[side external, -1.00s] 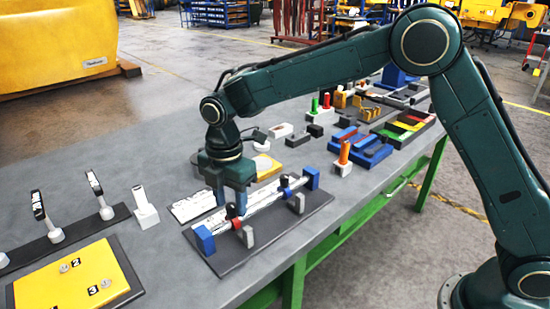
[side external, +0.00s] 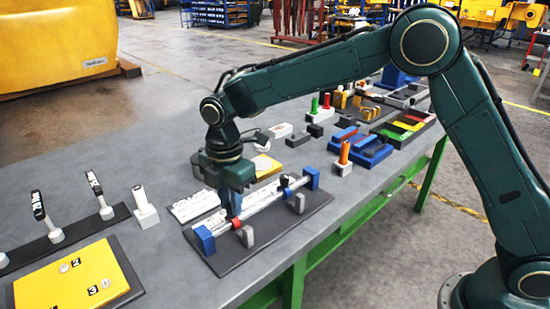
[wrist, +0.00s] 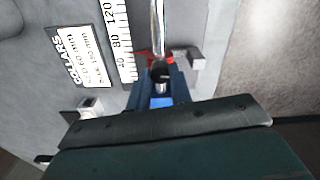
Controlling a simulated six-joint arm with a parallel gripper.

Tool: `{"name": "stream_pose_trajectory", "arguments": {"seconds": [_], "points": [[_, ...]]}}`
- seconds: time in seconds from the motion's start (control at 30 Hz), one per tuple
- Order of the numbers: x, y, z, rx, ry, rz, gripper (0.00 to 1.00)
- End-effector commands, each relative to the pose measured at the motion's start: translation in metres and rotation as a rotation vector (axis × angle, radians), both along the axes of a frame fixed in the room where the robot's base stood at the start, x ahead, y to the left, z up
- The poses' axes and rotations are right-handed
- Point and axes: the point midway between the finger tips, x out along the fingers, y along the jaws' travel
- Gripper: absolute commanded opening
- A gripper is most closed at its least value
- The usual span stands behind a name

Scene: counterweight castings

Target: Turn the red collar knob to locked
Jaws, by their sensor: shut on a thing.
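The red collar (side external: 238,223) sits around the silver rod (side external: 265,203), near the rod's left end in the side view. My gripper (side external: 236,213) points down over this collar, with its fingers closed on the knob on top. In the wrist view the blue fingers of my gripper (wrist: 160,88) are on both sides of a dark round knob (wrist: 160,70). Red parts of the collar show just beyond the fingers. The fingers hide most of the knob, and I cannot read its lock mark.
A blue collar (side external: 287,192) is farther along the rod. Blue end blocks (side external: 205,240) hold the rod over a dark base plate. Grey blocks (side external: 247,237) stand in front of the collars. A printed scale (wrist: 118,40) and label (wrist: 82,62) lie alongside.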

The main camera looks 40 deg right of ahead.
Motion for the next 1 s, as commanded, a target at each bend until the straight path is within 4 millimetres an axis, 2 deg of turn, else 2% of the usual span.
{"name": "stream_pose_trajectory", "arguments": {"seconds": [0.37,1.0], "points": [[0.0001,-0.0001,0.0005,0.0,-0.001,-0.259,0.0],[0.0004,-0.0001,0.0008,0.0,-0.001,-0.865,0.0]]}}
